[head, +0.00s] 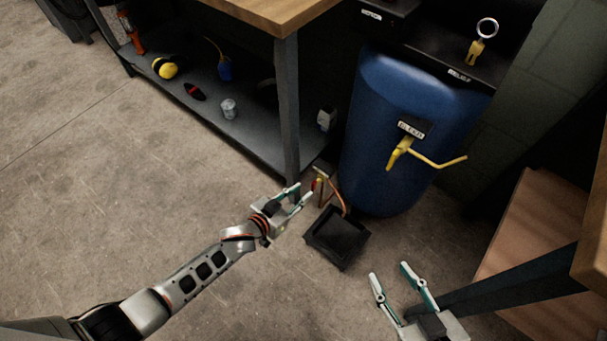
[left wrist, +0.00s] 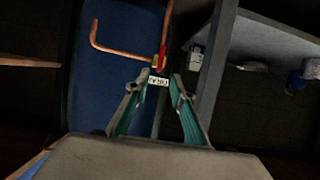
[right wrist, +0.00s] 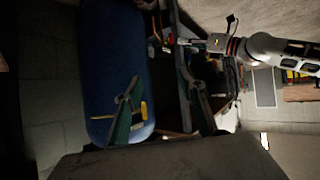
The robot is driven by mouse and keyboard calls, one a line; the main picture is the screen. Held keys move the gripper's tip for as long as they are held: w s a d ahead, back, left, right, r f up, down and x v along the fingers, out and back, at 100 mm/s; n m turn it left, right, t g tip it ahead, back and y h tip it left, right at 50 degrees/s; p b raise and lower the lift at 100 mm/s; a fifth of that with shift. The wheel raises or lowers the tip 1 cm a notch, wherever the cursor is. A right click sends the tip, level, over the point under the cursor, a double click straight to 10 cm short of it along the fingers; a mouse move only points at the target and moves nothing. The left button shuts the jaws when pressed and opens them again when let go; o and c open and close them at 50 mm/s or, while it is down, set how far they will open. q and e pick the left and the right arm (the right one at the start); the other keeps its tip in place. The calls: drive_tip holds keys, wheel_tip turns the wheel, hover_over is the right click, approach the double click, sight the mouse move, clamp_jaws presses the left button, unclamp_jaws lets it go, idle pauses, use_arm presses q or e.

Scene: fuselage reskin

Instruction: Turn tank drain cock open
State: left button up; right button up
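The drain cock (head: 317,186) is a small brass and red fitting on copper pipe at the foot of the blue tank (head: 405,95). In the left wrist view the cock (left wrist: 158,62) sits just beyond my fingertips, above a white drain label (left wrist: 158,81). My left gripper (head: 299,194) is open, pointed at the cock from its left in the head view. Its fingers (left wrist: 154,90) are apart with nothing between them; I cannot tell whether they touch the cock. My right gripper (head: 391,274) is open and empty, low and right of the black tray.
A black tray (head: 337,236) lies on the floor below the cock. A yellow lever (head: 435,160) juts from the tank higher up, under a label (head: 411,129). A workbench leg (head: 288,110) stands close behind my left gripper. A wooden surface (head: 530,225) is at right.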

sight(312, 185)
use_arm(q)
drive_tip(key=b+x, duration=0.3)
drive_tip(key=x, duration=0.3)
drive_tip(key=shift+d+f, duration=0.25)
drive_tip(key=shift+w+d, duration=0.25)
drive_tip(key=shift+w, duration=0.15)
drive_tip(key=shift+w+r, duration=0.15)
drive_tip(key=shift+w, duration=0.05)
use_arm(e)
drive_tip(key=shift+m+t+y, duration=0.4)
drive_tip(key=shift+m+t, duration=0.1)
drive_tip(key=shift+m, duration=0.1)
drive_tip(key=a+r, duration=0.1)
drive_tip(key=w+a+r, duration=0.1)
drive_tip(key=a, duration=0.1)
drive_tip(key=shift+w+r, duration=0.2)
drive_tip(key=shift+r, duration=0.1)
use_arm(q)
clamp_jaws()
use_arm(e)
drive_tip(key=shift+d+f, duration=0.1)
drive_tip(key=shift+f, duration=0.05)
